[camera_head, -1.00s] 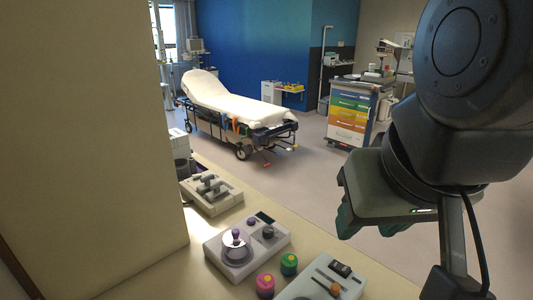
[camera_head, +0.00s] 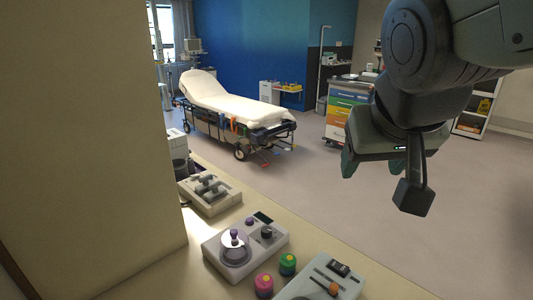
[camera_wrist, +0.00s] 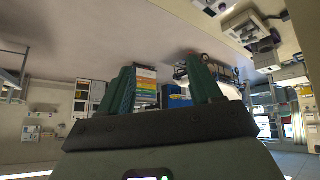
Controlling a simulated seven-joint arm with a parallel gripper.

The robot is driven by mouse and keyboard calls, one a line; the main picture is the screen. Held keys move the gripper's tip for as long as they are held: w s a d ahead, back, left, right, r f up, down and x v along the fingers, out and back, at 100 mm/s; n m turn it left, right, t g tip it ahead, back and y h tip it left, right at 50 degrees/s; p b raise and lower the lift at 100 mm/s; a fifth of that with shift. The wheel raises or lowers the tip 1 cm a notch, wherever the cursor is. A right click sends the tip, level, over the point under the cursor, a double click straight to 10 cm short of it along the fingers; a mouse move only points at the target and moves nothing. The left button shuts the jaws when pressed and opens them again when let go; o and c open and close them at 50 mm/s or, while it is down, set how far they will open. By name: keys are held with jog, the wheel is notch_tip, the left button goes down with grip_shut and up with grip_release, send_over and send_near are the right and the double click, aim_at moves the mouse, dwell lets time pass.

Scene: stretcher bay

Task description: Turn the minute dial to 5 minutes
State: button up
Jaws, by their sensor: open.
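A light grey device (camera_head: 213,251) on the counter carries a large round silver dial (camera_head: 236,250) with purple knobs, a smaller black knob (camera_head: 267,233) and a small dark display (camera_head: 263,218). No minute marks are readable, so I cannot tell which one is the minute dial or its setting. My gripper (camera_head: 388,168) is up to the right of the device, beyond the counter edge, apart from it and empty. In the wrist view its two green fingers (camera_wrist: 161,72) stand apart, with nothing between them.
Pink (camera_head: 264,285) and green (camera_head: 288,264) round pieces sit beside the device. A slider box (camera_head: 322,283) is at front right, a lever box (camera_head: 209,193) behind left. A tan wall (camera_head: 85,130) borders the counter's left. A stretcher (camera_head: 235,110) stands beyond on open floor.

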jog(key=w+f+n+t, duration=0.2)
jog(key=w, duration=1)
jog(key=w+f+n+t, duration=0.1)
jog(key=w+f+t, duration=0.1)
jog(key=w, duration=1.1)
jog(key=n+g+y, duration=0.5)
jog(key=n+g, duration=0.3)
jog(key=n, duration=0.1)
send_over(267, 229)
jog(key=s+d, duration=0.3)
notch_tip(267, 229, down, 27)
jog(key=x, duration=1)
jog(key=shift+d+f, duration=0.1)
jog(key=shift+f, duration=0.05)
jog(key=c, duration=1)
